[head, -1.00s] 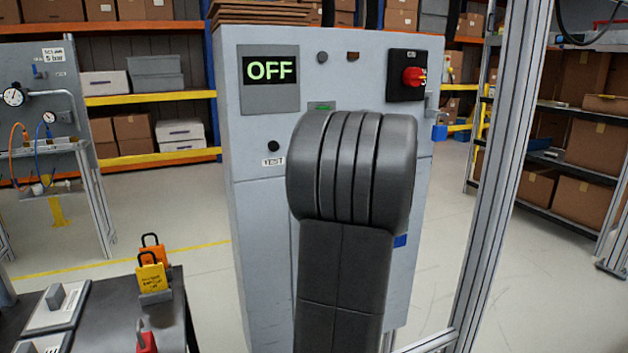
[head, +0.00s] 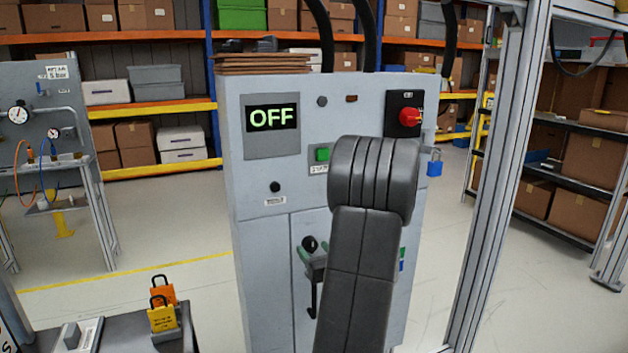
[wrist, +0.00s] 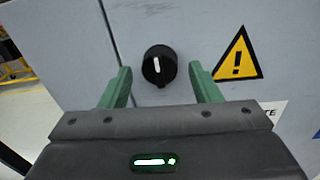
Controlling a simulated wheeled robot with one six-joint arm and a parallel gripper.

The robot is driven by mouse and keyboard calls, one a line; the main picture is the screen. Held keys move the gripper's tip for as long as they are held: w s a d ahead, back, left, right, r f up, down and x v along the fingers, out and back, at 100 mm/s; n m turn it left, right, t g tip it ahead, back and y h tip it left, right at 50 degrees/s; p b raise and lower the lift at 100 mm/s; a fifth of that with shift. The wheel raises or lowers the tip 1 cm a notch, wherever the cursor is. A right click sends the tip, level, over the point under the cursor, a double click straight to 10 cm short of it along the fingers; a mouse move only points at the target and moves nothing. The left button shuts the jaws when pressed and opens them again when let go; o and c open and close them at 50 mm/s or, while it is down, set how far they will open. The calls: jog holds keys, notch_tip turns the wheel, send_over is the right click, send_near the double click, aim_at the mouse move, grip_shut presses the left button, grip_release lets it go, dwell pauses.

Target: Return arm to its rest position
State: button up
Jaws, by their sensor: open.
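My arm stands in front of a grey cabinet (head: 260,180) in the head view. My gripper (head: 312,250) shows low at its front, left of my arm link. In the wrist view my gripper (wrist: 160,72) has its two green fingers spread apart with nothing held between them. A black rotary knob (wrist: 159,65) with a white mark sits on the cabinet face beyond the gap between the fingertips. I cannot tell how far the fingers are from the knob. My arm hides part of the cabinet's lower right.
The cabinet has an OFF display (head: 272,118), a green button (head: 322,153) and a red rotary switch (head: 409,117). A blue padlock (head: 434,165) hangs at its right edge. A metal frame post (head: 487,180) stands right. A bench with padlocks (head: 163,315) is lower left.

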jog(key=shift+m+p, duration=0.95)
jog(key=shift+m, duration=0.05)
jog(key=shift+a, duration=0.1)
